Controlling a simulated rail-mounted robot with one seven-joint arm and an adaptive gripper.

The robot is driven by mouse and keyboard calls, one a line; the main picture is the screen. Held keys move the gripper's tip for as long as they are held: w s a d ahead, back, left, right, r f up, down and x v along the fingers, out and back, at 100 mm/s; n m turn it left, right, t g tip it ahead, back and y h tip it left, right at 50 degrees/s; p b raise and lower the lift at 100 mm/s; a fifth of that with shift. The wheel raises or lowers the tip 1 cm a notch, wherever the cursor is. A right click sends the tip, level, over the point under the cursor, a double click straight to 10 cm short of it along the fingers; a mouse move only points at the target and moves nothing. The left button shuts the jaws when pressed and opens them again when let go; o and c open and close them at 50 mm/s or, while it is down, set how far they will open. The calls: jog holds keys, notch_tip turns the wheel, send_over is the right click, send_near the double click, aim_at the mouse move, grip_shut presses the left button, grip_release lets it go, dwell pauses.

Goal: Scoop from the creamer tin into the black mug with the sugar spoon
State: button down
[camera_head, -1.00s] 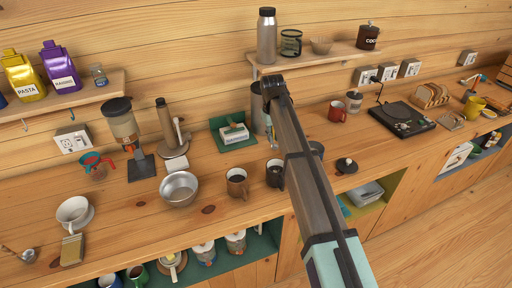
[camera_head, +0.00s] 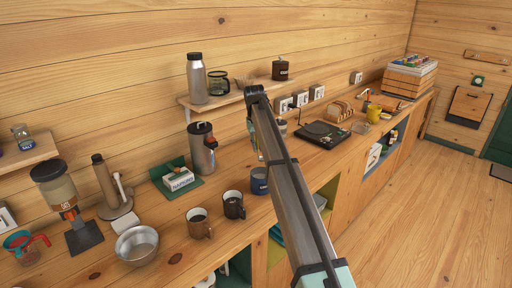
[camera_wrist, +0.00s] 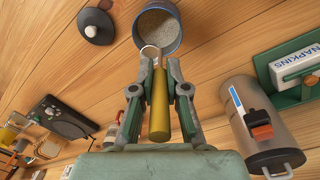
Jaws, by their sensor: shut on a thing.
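My gripper (camera_wrist: 160,88) is shut on the yellow handle (camera_wrist: 159,112) of the sugar spoon in the wrist view. The spoon's metal end reaches the near rim of the blue creamer tin (camera_wrist: 176,45); I cannot tell whether its bowl holds anything. Pale powder shows inside the tin. My arm hides most of the gripper there, above and behind the tin.
A brown mug (camera_head: 199,224) stands left of the black mug. A steel canister (camera_head: 202,150) and a napkin box (camera_head: 177,180) stand behind. A dark knobbed lid (camera_wrist: 96,27) lies near the tin. A shelf with a bottle (camera_head: 197,80) overhangs the back; a record player (camera_head: 322,133) is further right.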

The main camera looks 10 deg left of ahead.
jog(key=shift+s+a+f+b, duration=0.1)
jog(key=shift+f+b, duration=1.85)
jog(key=shift+f, duration=4.3)
jog(key=shift+r, duration=0.15)
jog(key=shift+r+p, duration=2.45)
jog(key=shift+r, duration=3.05)
